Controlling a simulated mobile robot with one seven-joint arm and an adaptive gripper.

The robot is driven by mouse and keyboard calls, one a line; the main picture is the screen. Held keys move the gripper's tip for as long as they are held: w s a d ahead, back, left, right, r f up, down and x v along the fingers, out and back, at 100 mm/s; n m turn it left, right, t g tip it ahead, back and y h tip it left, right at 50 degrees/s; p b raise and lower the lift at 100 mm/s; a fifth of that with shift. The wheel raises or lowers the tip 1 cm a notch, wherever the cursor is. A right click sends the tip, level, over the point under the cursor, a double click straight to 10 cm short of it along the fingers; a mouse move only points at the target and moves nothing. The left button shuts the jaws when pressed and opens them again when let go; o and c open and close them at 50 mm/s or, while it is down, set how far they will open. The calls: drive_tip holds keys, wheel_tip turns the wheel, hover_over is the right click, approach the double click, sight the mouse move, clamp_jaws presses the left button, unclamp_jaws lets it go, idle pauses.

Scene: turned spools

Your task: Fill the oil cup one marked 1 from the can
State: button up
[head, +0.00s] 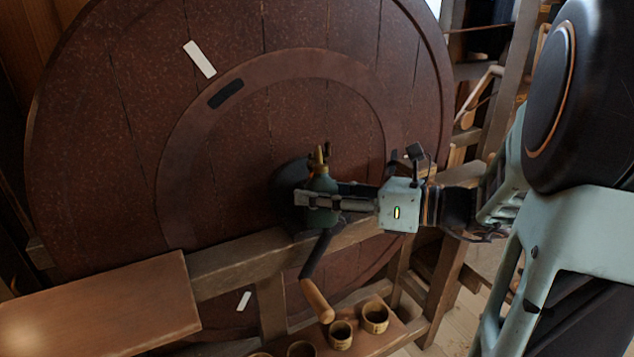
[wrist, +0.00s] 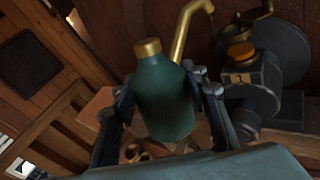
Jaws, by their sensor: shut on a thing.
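My gripper (head: 320,201) is shut on the green oil can (head: 322,184), which has a brass cap and a bent brass spout. In the wrist view the can (wrist: 165,100) stands between the two fingers, nearly upright. Its spout rises toward the upper right. The oil cup marked 1 (wrist: 240,52) has an orange-brass top and sits on a dark bearing housing, right of the can. The spout tip is left of and above the cup in that picture, apart from it. In the head view the can and gripper hide the cup.
A large dark wooden wheel (head: 110,130) stands behind the can. A crank with a wooden handle (head: 318,301) hangs below the gripper. Several small pots (head: 374,318) stand on a low shelf. A wooden board (head: 110,305) lies at lower left, and a beam (head: 235,262) runs below the can.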

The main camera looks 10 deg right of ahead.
sight(319, 179)
drive_tip(key=shift+w+d+r+m+g+h+p, duration=0.1)
drive_tip(key=shift+w+r+m+g+h+p, duration=0.45)
drive_tip(key=shift+p, duration=1.75)
drive_tip(key=shift+w+r+m+g+h+p, duration=0.1)
drive_tip(key=shift+w+r+m+g+p, duration=0.45)
drive_tip(key=shift+m+p, duration=1.2)
drive_tip(key=p, duration=0.3)
drive_tip(key=shift+r, duration=0.2)
drive_tip(key=shift+f+p, duration=0.1)
drive_tip(key=shift+p, duration=0.6)
drive_tip(key=shift+f+b, duration=0.1)
drive_tip(key=shift+b, duration=0.25)
drive_tip(key=shift+n+b, duration=0.3)
drive_tip(key=s+r+n+t+b, duration=0.1)
drive_tip(key=n+b, duration=0.1)
drive_tip(key=b, duration=0.2)
drive_tip(key=shift+s+r+y, duration=0.1)
drive_tip(key=shift+r+y, duration=0.05)
drive_tip(key=shift+y, duration=0.2)
drive_tip(key=shift+s+r+n+t+y+b, duration=0.5)
drive_tip(key=shift+n+b, duration=0.55)
drive_tip(key=shift+b, duration=0.65)
drive_tip(key=shift+s+r+n+t+y+b, duration=0.3)
drive_tip(key=shift+r+n+t+b, duration=0.55)
drive_tip(key=shift+b, duration=0.85)
drive_tip(key=shift+f+g, duration=0.15)
drive_tip(key=shift+g, duration=0.1)
